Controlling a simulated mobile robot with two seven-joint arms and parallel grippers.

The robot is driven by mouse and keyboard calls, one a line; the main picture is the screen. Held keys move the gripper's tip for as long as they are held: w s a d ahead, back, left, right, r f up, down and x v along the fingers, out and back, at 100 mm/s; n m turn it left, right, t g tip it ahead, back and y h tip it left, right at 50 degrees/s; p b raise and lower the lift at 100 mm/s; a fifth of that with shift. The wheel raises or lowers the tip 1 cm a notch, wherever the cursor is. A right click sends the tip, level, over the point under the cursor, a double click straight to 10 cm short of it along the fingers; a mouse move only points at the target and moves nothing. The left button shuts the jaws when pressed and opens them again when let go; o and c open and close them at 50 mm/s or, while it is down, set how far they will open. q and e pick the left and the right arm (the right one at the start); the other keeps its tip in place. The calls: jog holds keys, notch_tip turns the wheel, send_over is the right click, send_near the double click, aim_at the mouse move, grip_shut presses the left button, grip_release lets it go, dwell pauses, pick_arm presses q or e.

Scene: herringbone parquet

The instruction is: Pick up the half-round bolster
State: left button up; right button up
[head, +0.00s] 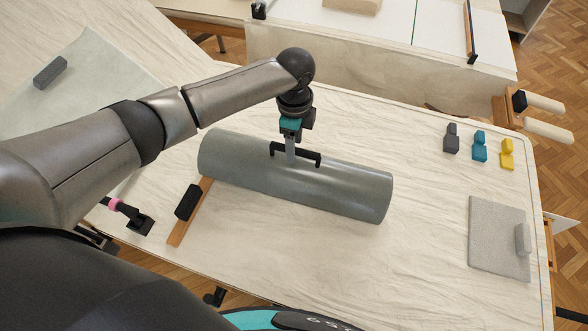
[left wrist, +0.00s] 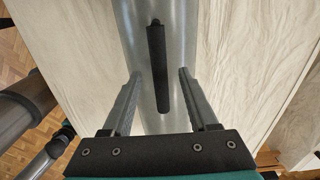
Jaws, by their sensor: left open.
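The half-round bolster (head: 345,190) is a long grey-green, round-topped piece lying across the middle of the pale cloth-covered table. A black bar handle (head: 312,160) stands on its top and runs along its length. The bolster (left wrist: 187,38) and handle (left wrist: 156,45) also show in the left wrist view. My left gripper (head: 290,150) is at the handle, pointing down. In the left wrist view its two fingers (left wrist: 160,75) are open, one on each side of the handle, with gaps visible. The handle's middle is partly hidden by the gripper in the head view.
A wooden strip (head: 178,232) and a black block (head: 187,202) lie by the bolster's left end. Small dark grey (head: 451,140), teal (head: 480,148) and yellow (head: 507,155) pieces stand at right, behind a grey board (head: 493,240). Cloth in front of the bolster is clear.

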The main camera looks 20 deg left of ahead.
pick_arm(q)
jog(key=shift+f, duration=0.45)
grip_shut()
dwell(1.1)
jog(key=shift+w+r, duration=0.15)
jog(key=shift+r, duration=0.05)
